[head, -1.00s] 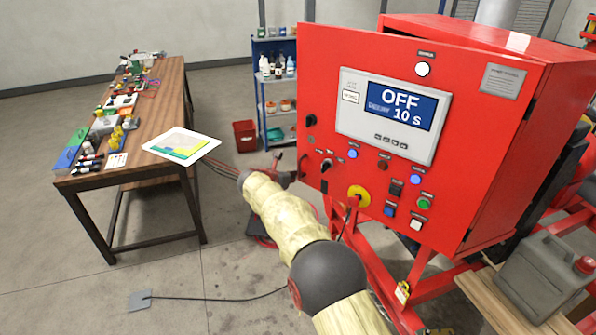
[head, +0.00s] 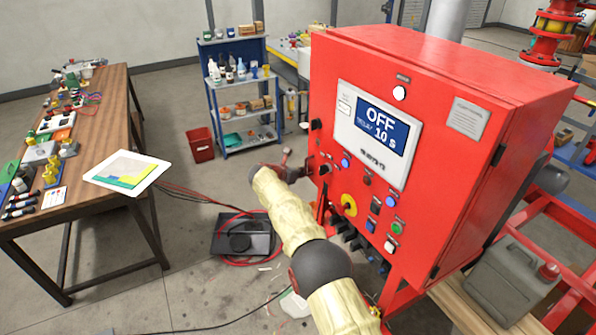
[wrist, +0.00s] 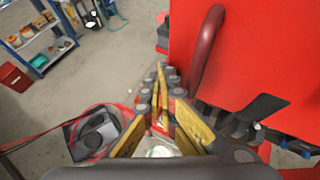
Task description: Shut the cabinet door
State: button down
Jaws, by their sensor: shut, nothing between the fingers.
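The cabinet door (head: 420,165) is the red front panel with the display, knobs and buttons. It is hinged along its right side and looks flush or nearly flush with the red cabinet box (head: 530,125); I cannot tell whether a small gap is left. My gripper (head: 298,175) is at the door's free left edge, at about the height of the lower black knob. In the wrist view my gripper (wrist: 160,88) has its yellow fingers shut with nothing between them. A red panel (wrist: 270,50) with a dark red curved bar (wrist: 206,48) is just right of the fingers; contact is unclear.
A workbench (head: 118,100) with small parts and a tablet stands at the left. A blue shelf (head: 215,100) and a red bin (head: 201,145) are behind. A black device with cables (head: 243,235) lies on the floor. A grey jerrycan (head: 505,285) stands right of the cabinet.

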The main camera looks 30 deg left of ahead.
aim_at(309, 168)
jog(key=shift+w+d, duration=0.4)
jog(key=shift+w, duration=0.3)
jog(key=shift+w+d, duration=0.4)
jog(key=shift+w, duration=0.3)
jog(key=shift+r, duration=0.1)
